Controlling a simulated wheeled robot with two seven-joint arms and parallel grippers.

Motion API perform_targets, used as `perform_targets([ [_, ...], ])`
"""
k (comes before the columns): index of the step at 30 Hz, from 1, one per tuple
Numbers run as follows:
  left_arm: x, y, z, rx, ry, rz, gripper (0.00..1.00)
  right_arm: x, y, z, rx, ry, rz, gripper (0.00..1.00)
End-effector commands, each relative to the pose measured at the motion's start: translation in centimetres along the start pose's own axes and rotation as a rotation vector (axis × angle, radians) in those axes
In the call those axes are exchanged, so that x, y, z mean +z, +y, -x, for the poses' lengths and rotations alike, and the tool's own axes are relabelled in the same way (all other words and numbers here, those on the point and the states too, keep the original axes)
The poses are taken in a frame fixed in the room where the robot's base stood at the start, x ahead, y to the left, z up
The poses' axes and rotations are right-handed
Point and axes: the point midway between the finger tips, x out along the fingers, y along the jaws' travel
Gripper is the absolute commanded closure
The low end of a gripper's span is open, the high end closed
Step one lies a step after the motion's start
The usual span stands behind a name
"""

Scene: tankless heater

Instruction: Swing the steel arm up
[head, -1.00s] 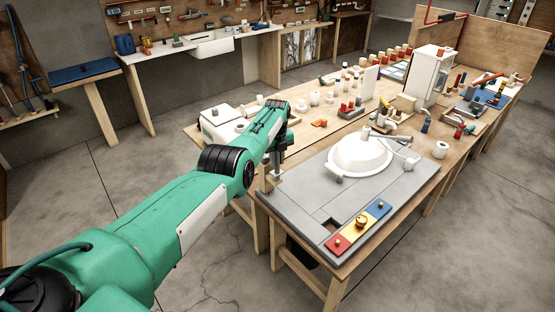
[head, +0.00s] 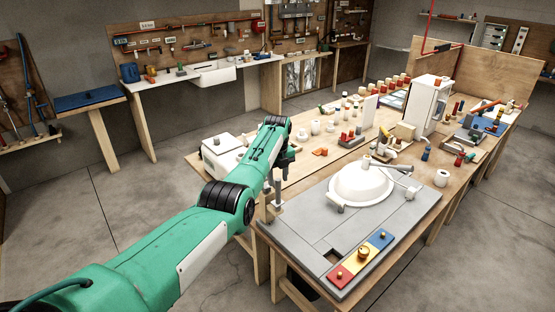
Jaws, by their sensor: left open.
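A pale metal arm (head: 390,166), which looks like the steel arm, lies over the back right of a round white basin (head: 360,186). Its knobbed end reaches past the basin's right rim. The basin sits on a grey board (head: 310,222) at the near end of the bench. My left gripper (head: 277,208) points down at the board's left edge, well left of the basin and apart from the metal arm. It is open, with nothing seen between its fingers; its wrist partly hides it. My right gripper is not in view.
A red, yellow and blue strip with knobs (head: 361,258) lies on the board's front, beside a dark cutout. A white box (head: 222,153) stands left of my wrist. Small parts and a white cabinet (head: 427,104) fill the bench behind.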

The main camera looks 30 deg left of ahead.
Motion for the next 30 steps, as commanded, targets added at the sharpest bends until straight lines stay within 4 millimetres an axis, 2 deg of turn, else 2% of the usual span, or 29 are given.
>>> perform_targets([
  [6, 0.1, 0.0, 4.6, -0.001, -0.002, 0.001, 0.59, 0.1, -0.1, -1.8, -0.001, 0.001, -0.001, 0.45],
  [12, 0.1, 0.0, 7.3, 0.000, 0.001, 0.002, 0.59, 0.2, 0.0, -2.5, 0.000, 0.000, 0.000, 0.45],
  [18, 0.1, 0.1, 8.2, 0.001, 0.002, 0.001, 0.59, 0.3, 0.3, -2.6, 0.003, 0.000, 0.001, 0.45],
  [30, 0.1, 0.0, 8.2, 0.001, 0.002, 0.001, 0.59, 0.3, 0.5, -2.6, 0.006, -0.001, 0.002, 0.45],
])
